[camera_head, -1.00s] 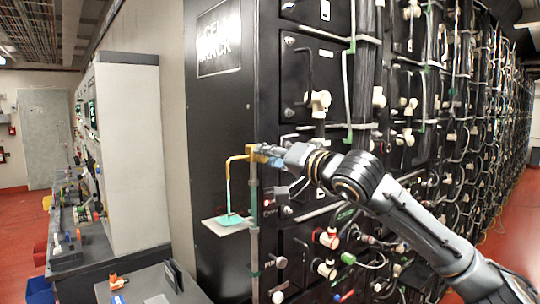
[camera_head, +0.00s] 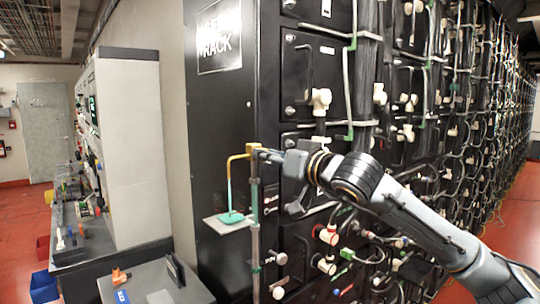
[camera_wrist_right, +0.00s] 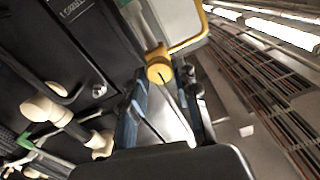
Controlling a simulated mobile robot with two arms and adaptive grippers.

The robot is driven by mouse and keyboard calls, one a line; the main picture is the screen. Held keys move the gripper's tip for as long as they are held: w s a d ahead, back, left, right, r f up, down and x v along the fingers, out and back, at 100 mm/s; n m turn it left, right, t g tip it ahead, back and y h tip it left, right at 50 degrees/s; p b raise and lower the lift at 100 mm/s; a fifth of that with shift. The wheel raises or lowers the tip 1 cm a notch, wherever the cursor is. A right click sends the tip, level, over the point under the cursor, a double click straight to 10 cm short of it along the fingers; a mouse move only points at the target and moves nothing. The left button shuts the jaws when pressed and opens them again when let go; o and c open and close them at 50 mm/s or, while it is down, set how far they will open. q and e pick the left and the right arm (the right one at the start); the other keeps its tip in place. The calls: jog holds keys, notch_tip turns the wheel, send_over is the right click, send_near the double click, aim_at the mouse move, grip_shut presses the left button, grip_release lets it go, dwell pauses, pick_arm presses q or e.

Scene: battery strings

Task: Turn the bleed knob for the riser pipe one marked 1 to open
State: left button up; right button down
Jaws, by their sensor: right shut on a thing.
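A thin grey riser pipe (camera_head: 255,215) stands upright at the front corner of the black rack. At its top a bent tube (camera_head: 229,178), yellow fading to teal, arches left and drops to a small tray. My right gripper (camera_head: 259,152) is at the pipe's top and is shut on the yellow bleed knob. In the right wrist view the round knob (camera_wrist_right: 158,66) sits at the fingertips (camera_wrist_right: 163,76), with a bent yellow tube beyond it. The fingers hide most of the knob in the head view. No mark 1 is legible. My left gripper is out of view.
The black rack (camera_head: 225,110) has many cables and pale valves (camera_head: 321,100) close to my right arm. A small white tray (camera_head: 215,224) juts out under the tube. Grey benches stand at left; red floor (camera_head: 20,215) is free beyond.

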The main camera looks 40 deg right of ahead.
jog(key=shift+f, duration=0.25)
jog(key=c, duration=1.1)
grip_release()
jog(key=shift+o, duration=0.4)
jog(key=shift+r, duration=0.15)
jog(key=s, duration=1.2)
jog(key=shift+d, duration=0.45)
